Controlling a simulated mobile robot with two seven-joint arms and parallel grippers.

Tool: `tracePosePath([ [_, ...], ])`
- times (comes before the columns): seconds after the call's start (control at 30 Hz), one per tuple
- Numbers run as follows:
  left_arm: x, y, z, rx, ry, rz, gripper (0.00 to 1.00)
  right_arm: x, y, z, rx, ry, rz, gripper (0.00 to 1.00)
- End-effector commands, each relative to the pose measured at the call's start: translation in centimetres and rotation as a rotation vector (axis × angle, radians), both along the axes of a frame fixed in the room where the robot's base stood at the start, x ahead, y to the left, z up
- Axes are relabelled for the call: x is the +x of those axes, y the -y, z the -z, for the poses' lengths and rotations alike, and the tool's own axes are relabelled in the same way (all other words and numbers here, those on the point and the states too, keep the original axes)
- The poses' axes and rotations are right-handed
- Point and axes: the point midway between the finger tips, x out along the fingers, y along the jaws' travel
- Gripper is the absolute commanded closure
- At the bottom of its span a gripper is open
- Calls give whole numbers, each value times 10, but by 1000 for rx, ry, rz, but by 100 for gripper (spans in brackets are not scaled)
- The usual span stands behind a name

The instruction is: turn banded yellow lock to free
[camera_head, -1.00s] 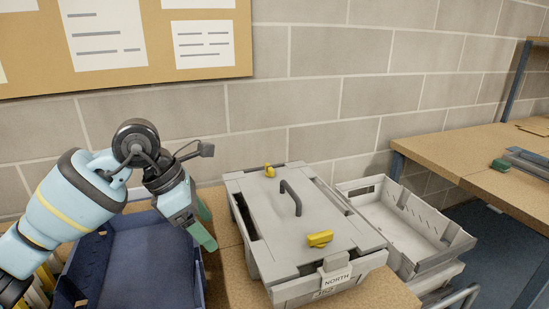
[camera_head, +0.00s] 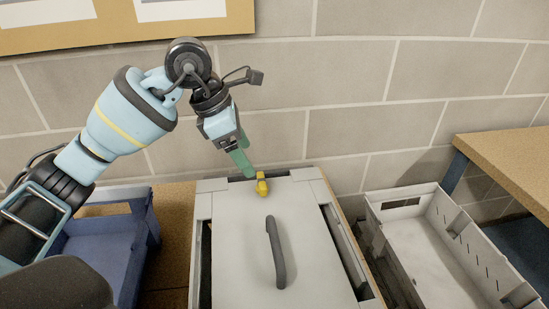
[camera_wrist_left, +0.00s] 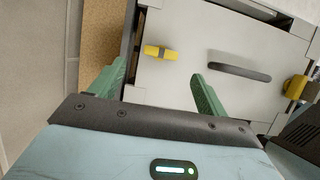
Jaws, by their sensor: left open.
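A small yellow lock (camera_head: 262,184) with a dark band around its middle sits at the far edge of a grey crate lid (camera_head: 238,235). In the left wrist view the banded yellow lock (camera_wrist_left: 154,52) lies lengthwise, roughly in line with the lid's dark handle (camera_wrist_left: 240,66). My left gripper (camera_head: 245,163) is open, its green fingers angled down just behind and left of the lock. In the left wrist view the left gripper's fingertips (camera_wrist_left: 157,74) are spread to either side of the lock, apart from it. A second yellow lock (camera_wrist_left: 296,87) shows at the lid's opposite end. My right gripper is not seen.
A blue bin (camera_head: 98,250) stands left of the crate and an open grey bin (camera_head: 425,245) stands right of it. The block wall (camera_head: 350,80) is close behind. The lid's dark handle (camera_head: 275,250) stands up mid-lid.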

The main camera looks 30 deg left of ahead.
Motion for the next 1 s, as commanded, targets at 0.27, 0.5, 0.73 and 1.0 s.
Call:
tracePosePath([
  [0.27,0,1,2,-1,-1,0,24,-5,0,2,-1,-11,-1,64],
  [0.5,6,10,29,0,-4,2,24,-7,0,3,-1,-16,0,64],
  [0.73,14,19,58,-2,-2,1,24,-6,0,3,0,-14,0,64],
  [1.0,18,24,72,0,0,0,24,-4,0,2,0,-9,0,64],
])
